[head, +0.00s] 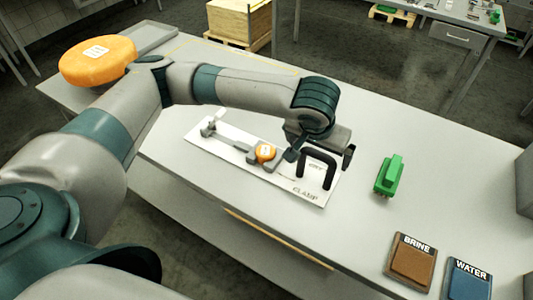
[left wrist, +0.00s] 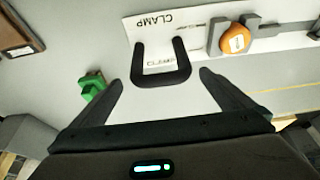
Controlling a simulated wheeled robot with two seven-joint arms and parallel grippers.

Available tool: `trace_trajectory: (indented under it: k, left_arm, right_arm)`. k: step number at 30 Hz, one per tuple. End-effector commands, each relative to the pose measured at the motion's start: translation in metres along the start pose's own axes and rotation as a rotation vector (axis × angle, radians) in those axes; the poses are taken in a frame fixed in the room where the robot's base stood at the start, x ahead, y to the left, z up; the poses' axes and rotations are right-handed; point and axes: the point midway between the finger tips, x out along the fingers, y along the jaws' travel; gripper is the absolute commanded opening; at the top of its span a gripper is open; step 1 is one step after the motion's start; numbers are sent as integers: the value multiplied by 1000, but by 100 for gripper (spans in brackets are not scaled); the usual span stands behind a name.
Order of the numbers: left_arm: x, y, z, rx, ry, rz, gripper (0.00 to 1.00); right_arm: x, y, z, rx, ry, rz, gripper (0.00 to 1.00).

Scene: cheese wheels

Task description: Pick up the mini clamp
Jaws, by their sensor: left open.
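A black U-shaped piece (head: 318,153), which I take for the mini clamp, is at the right end of a white board (head: 225,150) marked CLAMP. In the left wrist view the black U-shaped piece (left wrist: 162,79) is near the picture's middle, its closed end toward me. My left gripper (head: 320,156) is open just above it. In the left wrist view the two fingers of my left gripper (left wrist: 160,80) stand on either side of the piece, apart from it and empty. My right gripper is out of view.
Grey fixtures with a small orange cheese (head: 265,153) sit on the board. A green block-like item (head: 389,175) is to the right, with a brown BRINE pad (head: 411,262) and blue WATER pad (head: 468,280) nearer. A large orange wheel (head: 97,60) is far left.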

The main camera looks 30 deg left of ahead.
Motion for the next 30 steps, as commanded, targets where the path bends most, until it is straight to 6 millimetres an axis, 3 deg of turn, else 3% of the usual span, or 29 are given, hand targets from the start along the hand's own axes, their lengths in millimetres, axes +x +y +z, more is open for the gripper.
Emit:
trace_trajectory:
  k: [2,9,23,30]
  left_arm:
    - [8,-3,0,-1,-2,-3,100]
    - [30,-2,1,1,0,-1,100]
    - [32,-2,1,1,1,0,100]
    - [31,-2,1,1,1,0,45]
  right_arm:
    - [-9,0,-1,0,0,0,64]
    - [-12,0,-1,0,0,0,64]
    - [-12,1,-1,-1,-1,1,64]
    - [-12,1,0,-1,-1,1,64]
